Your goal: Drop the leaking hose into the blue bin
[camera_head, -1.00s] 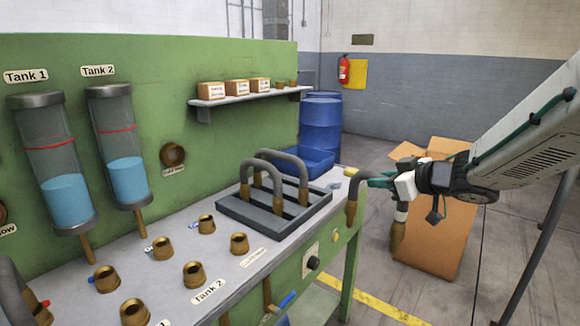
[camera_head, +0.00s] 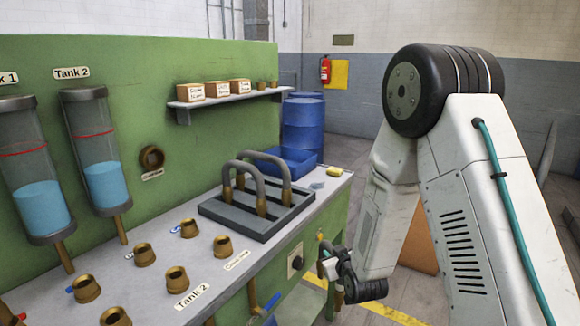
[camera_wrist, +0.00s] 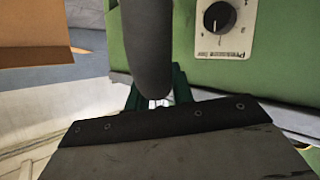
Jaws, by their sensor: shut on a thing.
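My gripper (camera_head: 327,262) is low in front of the green bench, below the worktop edge in the head view. It is shut on a grey hose (camera_wrist: 147,45), which passes between the green fingers (camera_wrist: 150,98) in the wrist view. In the head view most of this hose is hidden or too small to make out. The blue bin (camera_head: 307,168) stands at the far end of the worktop, behind the rack and apart from my gripper.
Several brass fittings (camera_head: 177,278) stand on the worktop (camera_head: 130,285). A cardboard box (camera_head: 418,243) is partly hidden behind my arm. A pressure knob (camera_wrist: 219,17) is on the bench front.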

